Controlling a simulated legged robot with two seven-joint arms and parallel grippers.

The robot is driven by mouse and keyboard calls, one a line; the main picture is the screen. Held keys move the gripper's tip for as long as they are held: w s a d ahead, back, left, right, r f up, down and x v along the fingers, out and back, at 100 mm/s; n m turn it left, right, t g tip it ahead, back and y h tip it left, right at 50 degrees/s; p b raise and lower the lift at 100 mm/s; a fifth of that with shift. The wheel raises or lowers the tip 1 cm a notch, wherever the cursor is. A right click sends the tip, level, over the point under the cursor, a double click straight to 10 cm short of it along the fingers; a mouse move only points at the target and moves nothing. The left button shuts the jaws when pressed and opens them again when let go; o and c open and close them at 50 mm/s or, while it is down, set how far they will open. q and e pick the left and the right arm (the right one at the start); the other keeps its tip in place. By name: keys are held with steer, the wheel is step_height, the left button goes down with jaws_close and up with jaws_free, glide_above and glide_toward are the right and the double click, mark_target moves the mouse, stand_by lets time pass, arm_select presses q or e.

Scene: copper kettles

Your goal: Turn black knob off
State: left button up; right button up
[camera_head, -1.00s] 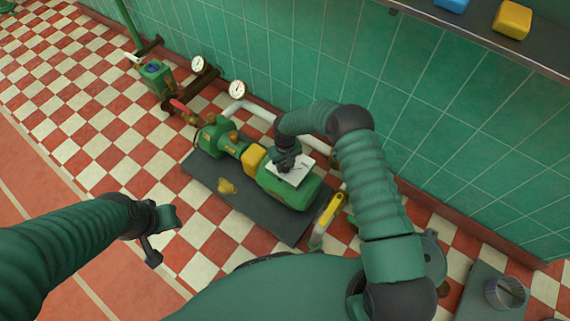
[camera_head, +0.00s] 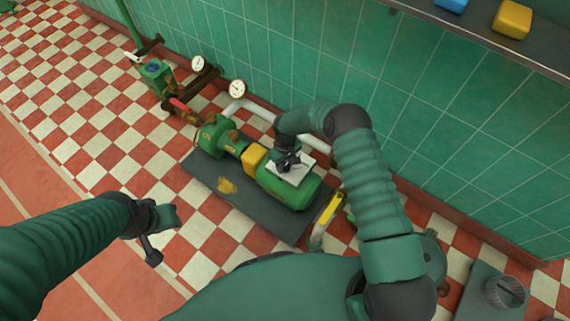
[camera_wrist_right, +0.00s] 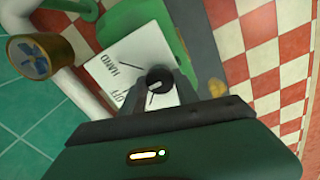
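The black knob (camera_wrist_right: 158,80) sits on a tilted white plate (camera_wrist_right: 130,50) marked "HAND" and "OFF" in the right wrist view. A pale line on the knob points to the lower left. In the head view the white plate (camera_head: 298,173) is on top of the green pump (camera_head: 295,192). My right gripper (camera_head: 288,160) is at the plate, with its fingertips on either side of the knob; whether they grip it is unclear. My left gripper (camera_head: 162,232) is at the left, above the floor, away from the pump; its finger opening is unclear.
The pump stands on a dark base (camera_head: 205,172) by the green tiled wall. Pipes, gauges (camera_head: 238,88) and a red-handled valve (camera_head: 180,104) lie to its left. A yellow handle (camera_head: 332,208) is close to its right. A shelf (camera_head: 480,32) hangs at the upper right.

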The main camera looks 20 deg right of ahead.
mark_target(285, 165)
steer(key=o, duration=0.5)
steer(key=shift+c, duration=0.2)
step_height(285, 165, up, 17)
steer(key=p, duration=0.6)
steer(key=shift+f+p, duration=0.15)
steer(key=shift+p, duration=0.15)
steer(key=s+d+r+m+t, duration=0.1)
steer(key=s+r, duration=0.7)
steer(key=r, duration=0.4)
steer(key=s+d+r+m+t, duration=0.1)
steer(key=s+r+m, duration=0.15)
steer(key=s, duration=0.45)
steer(key=s+d+r+m+t, duration=0.1)
steer(key=s+r, duration=0.3)
steer(key=s, duration=0.4)
step_height(285, 165, up, 26)
steer(key=w+p, duration=0.1)
steer(key=p, duration=2.5)
steer(key=shift+d+f, duration=0.15)
steer(key=shift+f, duration=0.05)
